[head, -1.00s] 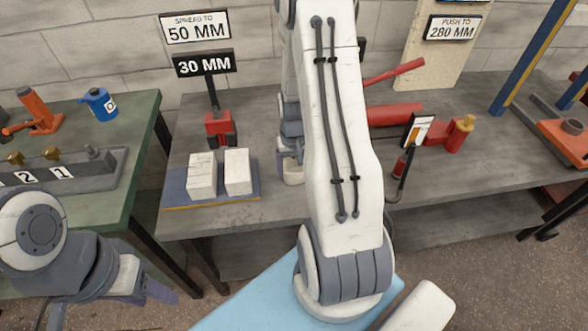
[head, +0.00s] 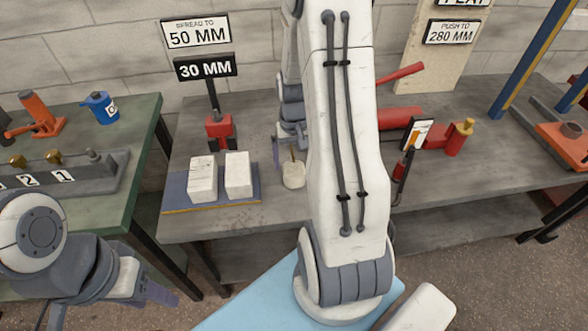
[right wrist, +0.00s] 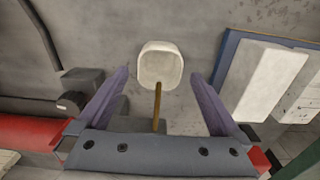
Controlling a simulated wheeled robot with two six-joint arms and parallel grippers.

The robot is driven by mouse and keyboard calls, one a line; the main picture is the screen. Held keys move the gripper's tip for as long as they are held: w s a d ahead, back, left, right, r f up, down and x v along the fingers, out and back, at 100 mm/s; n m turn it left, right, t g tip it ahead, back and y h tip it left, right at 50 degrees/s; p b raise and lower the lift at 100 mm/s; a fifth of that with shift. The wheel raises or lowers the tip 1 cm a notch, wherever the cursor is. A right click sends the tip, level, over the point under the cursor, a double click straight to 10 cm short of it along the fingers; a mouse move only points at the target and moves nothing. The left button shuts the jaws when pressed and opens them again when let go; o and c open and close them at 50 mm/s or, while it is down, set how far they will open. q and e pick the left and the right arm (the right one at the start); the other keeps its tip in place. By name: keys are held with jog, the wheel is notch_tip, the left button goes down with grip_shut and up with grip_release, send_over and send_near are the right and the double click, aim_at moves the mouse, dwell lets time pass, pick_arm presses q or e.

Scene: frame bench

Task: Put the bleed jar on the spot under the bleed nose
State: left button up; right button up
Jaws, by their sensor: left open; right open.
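A blue jar-like container (head: 100,105) with a pale label stands on the green bench at the left of the head view; it looks like the bleed jar. Brass fittings (head: 53,157) stand on a grey block (head: 100,172) marked 1 and 2; I cannot tell which part is the bleed nose, or make out the spot. My right gripper (right wrist: 160,85) is open over the grey bench. A pale blocky piece with a thin brown stick (right wrist: 160,65) shows between and beyond its fingers, apart from them. My left gripper (head: 158,293) is open and empty, low at the left.
Two white blocks (head: 238,175) sit on a blue plate on the grey bench (head: 200,225). A red tool (head: 222,128) stands below the 30 MM sign. An orange tool (head: 38,115) is left of the blue container. A gap separates the benches.

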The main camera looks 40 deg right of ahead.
notch_tip(320, 180, up, 6)
jog(key=s+a+r+n, duration=0.1)
jog(key=a+r+n, duration=0.2)
jog(key=a, duration=0.7)
jog(key=s+a+r+n, duration=0.1)
jog(key=a+r+n, duration=0.25)
jog(key=a, duration=0.65)
jog(key=s+a+r+n+y, duration=0.1)
jog(key=s+a+n, duration=0.6)
jog(key=s+a, duration=0.4)
jog(key=s, duration=0.3)
jog(key=shift+s+r, duration=0.2)
jog(key=shift+r, duration=0.15)
